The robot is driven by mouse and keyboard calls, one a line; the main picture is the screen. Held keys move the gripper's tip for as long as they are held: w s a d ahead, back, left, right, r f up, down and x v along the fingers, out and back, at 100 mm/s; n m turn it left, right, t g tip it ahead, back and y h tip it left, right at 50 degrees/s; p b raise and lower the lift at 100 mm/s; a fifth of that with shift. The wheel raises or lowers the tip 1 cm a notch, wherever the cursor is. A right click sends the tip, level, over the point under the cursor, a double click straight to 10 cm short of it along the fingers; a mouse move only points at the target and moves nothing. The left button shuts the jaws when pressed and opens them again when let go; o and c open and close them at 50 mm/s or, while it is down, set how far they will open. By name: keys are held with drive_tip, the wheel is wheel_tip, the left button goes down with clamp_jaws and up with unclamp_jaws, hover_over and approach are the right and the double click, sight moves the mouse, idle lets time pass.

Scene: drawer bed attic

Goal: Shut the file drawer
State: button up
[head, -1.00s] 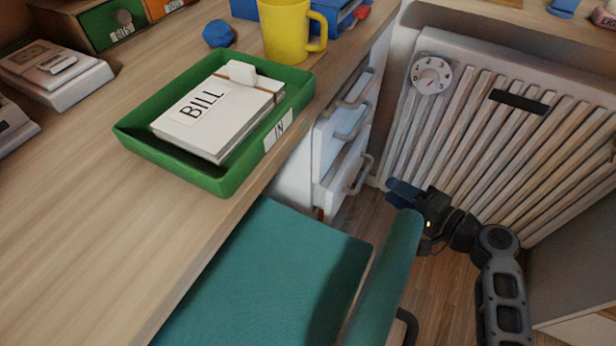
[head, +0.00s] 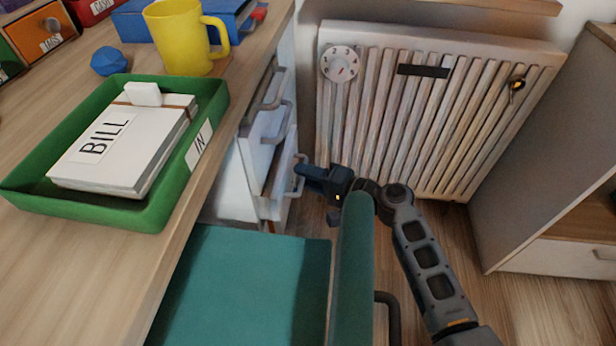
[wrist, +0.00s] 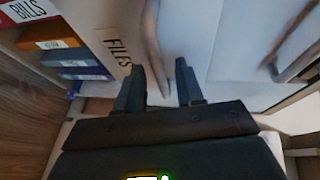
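The file drawer (head: 276,190) is the low white drawer under the desk, standing out from the unit in the head view. Its white front with a FILES label (wrist: 118,50) fills the middle of the wrist view. Its curved handle (wrist: 153,48) lies ahead of the gap between my fingertips. My gripper (head: 303,172) is at this handle in the head view. In the wrist view my gripper (wrist: 160,78) is open, its two dark fingers apart. I cannot tell whether they touch the front or handle.
A teal chair (head: 250,285) stands before the desk, its backrest (head: 355,265) close to my arm. A radiator (head: 430,110) is behind my gripper. A green tray (head: 150,215) sits on the desk. The wrist view shows a BILLS item (wrist: 25,12) and orange box (wrist: 48,42) at left.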

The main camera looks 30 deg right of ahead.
clamp_jaws()
idle(0.6)
